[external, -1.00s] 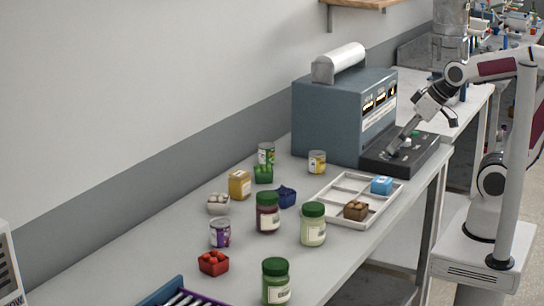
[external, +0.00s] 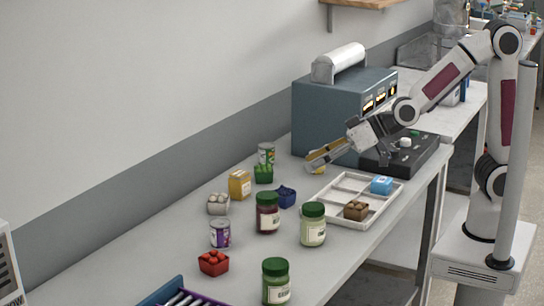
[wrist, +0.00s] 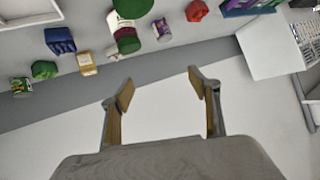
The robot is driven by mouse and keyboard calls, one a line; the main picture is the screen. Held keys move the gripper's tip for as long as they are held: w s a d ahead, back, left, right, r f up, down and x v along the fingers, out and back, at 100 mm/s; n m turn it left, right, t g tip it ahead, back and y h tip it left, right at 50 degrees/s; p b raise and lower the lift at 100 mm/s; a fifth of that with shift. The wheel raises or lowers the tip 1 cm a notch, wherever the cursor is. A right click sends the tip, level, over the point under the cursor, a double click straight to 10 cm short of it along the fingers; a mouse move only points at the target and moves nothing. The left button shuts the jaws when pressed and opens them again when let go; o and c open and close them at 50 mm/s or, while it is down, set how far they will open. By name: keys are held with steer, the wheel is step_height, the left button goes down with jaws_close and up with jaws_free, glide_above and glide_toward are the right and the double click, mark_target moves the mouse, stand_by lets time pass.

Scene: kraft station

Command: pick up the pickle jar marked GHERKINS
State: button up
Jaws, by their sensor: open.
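Three green-lidded jars stand upright on the bench: a dark red one (external: 267,213), a pale green one (external: 313,224) and a deeper green one (external: 276,282) nearest the camera. Their labels are too small to read, so I cannot tell which says GHERKINS. My gripper (external: 311,163) is open and empty, up by the grey-blue machine and apart from the jars. In the wrist view its two fingers (wrist: 161,88) are spread with nothing between them. Green-lidded jars (wrist: 126,40) show at the top of that view, partly overlapping.
A white divided tray (external: 338,188) holds a blue and a brown item right of the jars. The machine (external: 330,115) stands behind.

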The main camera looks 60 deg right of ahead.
steer(key=a+f+y, duration=0.1)
steer(key=a+f, duration=0.1)
steer(key=a, duration=0.6)
steer(key=n+t+y, duration=0.3)
steer(key=n+y, duration=0.2)
glide_toward(283, 262)
steer(key=w+a, duration=0.2)
steer(key=a, duration=0.1)
steer(key=shift+w+a+f, duration=0.1)
steer(key=shift+a+f, duration=0.1)
steer(key=shift+w, duration=0.1)
steer(key=shift+x, duration=1.25)
steer(key=shift+w, duration=0.15)
steer(key=shift+w+d+x, duration=0.1)
steer(key=shift+x, duration=0.7)
steer(key=shift+w+d+x, duration=0.1)
steer(key=shift+d+x, duration=0.05)
steer(key=shift+x, duration=1.55)
